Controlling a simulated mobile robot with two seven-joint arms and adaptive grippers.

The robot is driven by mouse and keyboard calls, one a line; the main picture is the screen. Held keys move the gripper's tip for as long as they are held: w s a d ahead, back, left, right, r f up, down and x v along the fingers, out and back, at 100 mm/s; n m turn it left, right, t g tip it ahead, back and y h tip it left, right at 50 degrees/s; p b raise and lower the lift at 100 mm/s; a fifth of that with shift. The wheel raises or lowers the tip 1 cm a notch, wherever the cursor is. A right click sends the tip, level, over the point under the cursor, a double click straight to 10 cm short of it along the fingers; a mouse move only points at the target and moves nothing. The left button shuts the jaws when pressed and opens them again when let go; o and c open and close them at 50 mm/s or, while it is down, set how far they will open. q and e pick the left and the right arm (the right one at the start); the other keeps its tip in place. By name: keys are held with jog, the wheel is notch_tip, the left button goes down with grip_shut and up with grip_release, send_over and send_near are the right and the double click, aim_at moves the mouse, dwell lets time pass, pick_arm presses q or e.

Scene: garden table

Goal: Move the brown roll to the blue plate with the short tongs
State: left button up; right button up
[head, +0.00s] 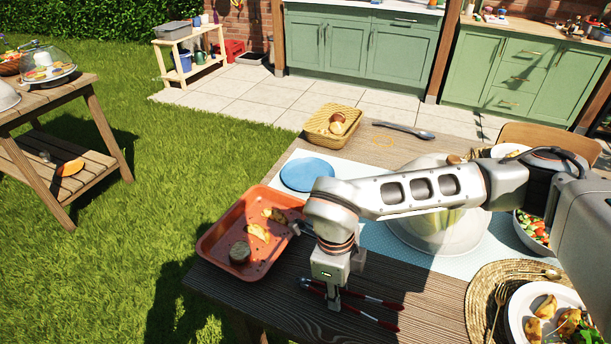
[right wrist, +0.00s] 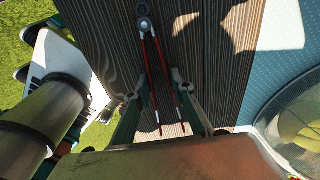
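Red-and-metal tongs (head: 382,301) lie spread on the wooden table at the front. In the right wrist view, their pivot is at the top and their two red arms (right wrist: 163,62) run down between my fingers. My right gripper (head: 334,304) points down over the tongs; in its wrist view (right wrist: 156,90) the fingers are apart, one on each side of the arms. Whether they touch is unclear. A brown roll (head: 338,117) sits in a yellow basket (head: 317,137) at the back. The blue plate (head: 307,174) is empty. My left gripper is not in view.
An orange tray (head: 207,245) with a patty and potato wedges stands left of my arm; dark tongs (head: 300,228) rest at its right edge. A long silver utensil (head: 405,130) lies behind. A clear dome, a salad bowl and a filled plate (head: 517,305) crowd the right.

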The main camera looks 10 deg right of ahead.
notch_tip(320, 180, up, 12)
jog(key=p, duration=0.6)
jog(key=shift+f, duration=0.1)
jog(key=d+f+n, duration=0.2)
jog(key=d+n, duration=0.1)
jog(key=n, duration=0.4)
jog(key=w+d+f+n+t, duration=0.1)
jog(key=d+f+n, duration=0.1)
jog(key=n, duration=0.5)
jog(key=d+f+n, duration=0.3)
jog(key=d+n, duration=0.1)
jog(key=n, duration=0.3)
jog(key=shift+w+d+t+y, duration=0.15)
jog(key=shift+w+t+y, duration=0.15)
jog(key=shift+t, duration=0.1)
jog(key=n, duration=0.2)
jog(key=d+f+n, duration=0.1)
jog(key=n, duration=0.1)
jog(key=shift+s+d, duration=0.1)
jog(key=shift+d, duration=0.05)
